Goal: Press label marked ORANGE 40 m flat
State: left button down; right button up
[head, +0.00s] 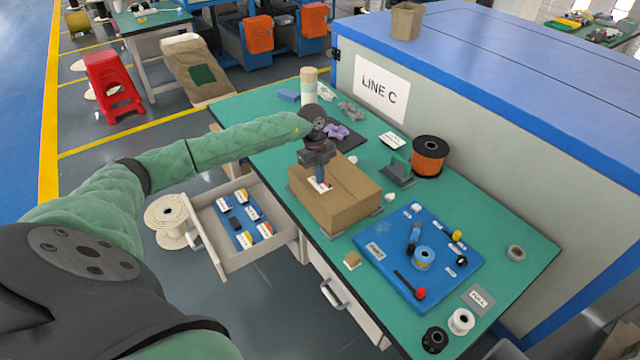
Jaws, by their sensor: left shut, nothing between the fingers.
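A small white label (316,187) with an orange-red mark lies on top of a brown cardboard box (352,187) on the green bench. Its print is too small to read. My left gripper (321,181) points down at the label, its fingers shut and empty. The tips appear to be at or just above the label, and they hide part of it. I cannot tell if they touch it or if its edges lie flat. My right gripper is out of view.
An orange cable spool (429,156) and a grey-green dispenser (398,171) stand right of the box. A blue board (388,241) with tools lies in front. An open drawer (250,259) sticks out below left.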

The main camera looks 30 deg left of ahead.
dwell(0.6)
pick_arm(q)
jog(key=d+p+v, duration=0.1)
jog(key=p+v, duration=0.2)
jog(key=v, duration=0.4)
jog(key=shift+s+d+r+p, duration=0.15)
jog(key=shift+s+r+p, duration=0.2)
jog(key=shift+r, duration=0.15)
dwell(0.4)
